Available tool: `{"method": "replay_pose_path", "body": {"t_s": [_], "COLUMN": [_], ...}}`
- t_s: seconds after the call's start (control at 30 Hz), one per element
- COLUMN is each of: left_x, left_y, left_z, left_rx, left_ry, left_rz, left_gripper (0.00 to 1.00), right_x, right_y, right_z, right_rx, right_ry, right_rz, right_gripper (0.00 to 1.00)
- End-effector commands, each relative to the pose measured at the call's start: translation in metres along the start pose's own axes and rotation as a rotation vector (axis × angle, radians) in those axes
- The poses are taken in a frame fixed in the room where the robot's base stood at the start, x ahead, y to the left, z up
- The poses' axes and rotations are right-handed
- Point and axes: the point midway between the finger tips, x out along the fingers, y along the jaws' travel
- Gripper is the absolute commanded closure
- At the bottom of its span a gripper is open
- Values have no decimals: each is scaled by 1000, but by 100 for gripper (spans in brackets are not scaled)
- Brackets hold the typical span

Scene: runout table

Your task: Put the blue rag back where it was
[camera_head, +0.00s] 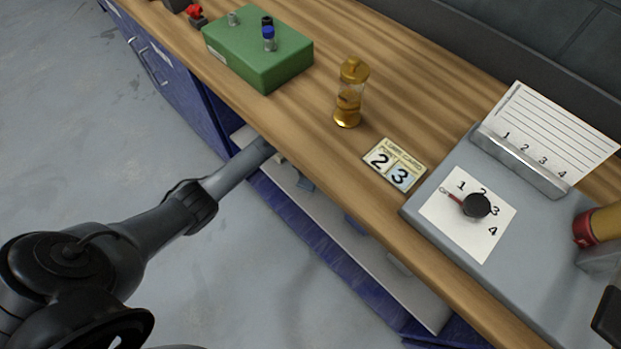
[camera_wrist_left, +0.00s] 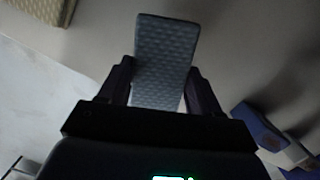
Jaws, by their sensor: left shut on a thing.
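The blue rag (camera_wrist_left: 166,48) looks like a folded, textured, blue-grey strip in the dim left wrist view. My left gripper (camera_wrist_left: 160,78) is shut on it, with a dark finger on each side, and the rag sticks out beyond the fingertips. In the head view my left arm reaches in from the left under the table's front edge, to the pale lower shelf (camera_head: 410,290). The tabletop hides most of that gripper and the rag there. I cannot tell whether the rag touches the shelf. My right gripper is not clearly seen.
The wooden tabletop (camera_head: 330,155) overhangs the shelf. On it are a green block (camera_head: 262,62), a brass hourglass-like object (camera_head: 350,92), a lube card (camera_head: 394,165) and a grey dial box (camera_head: 430,205). A blue-and-white object (camera_wrist_left: 268,130) lies right of the gripper in the wrist view.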

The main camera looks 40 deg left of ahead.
Motion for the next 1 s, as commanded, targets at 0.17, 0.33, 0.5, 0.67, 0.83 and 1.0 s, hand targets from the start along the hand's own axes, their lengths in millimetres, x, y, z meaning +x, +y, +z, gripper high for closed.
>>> {"method": "replay_pose_path", "body": {"t_s": [0.17,0.33,0.5,0.67,0.83,1.0], "left_x": [14,34,35,35,37,37], "left_y": [-1,0,0,0,0,0], "left_z": [-2,-6,-5,-5,-6,-6], "left_rx": [0,-1,-1,-1,0,0], "left_ry": [1,2,-1,0,0,0], "left_rz": [0,1,1,1,1,1], "left_gripper": [85,85,85,85,30,11], "right_x": [10,25,26,25,26,26], "right_y": [0,0,1,1,1,1], "right_z": [3,8,9,8,8,8], "right_rx": [0,-2,-6,-9,-8,-7], "right_ry": [1,0,-2,-1,0,1], "right_rz": [0,1,5,7,7,6], "right_gripper": [57,57,57,57,57,57]}}
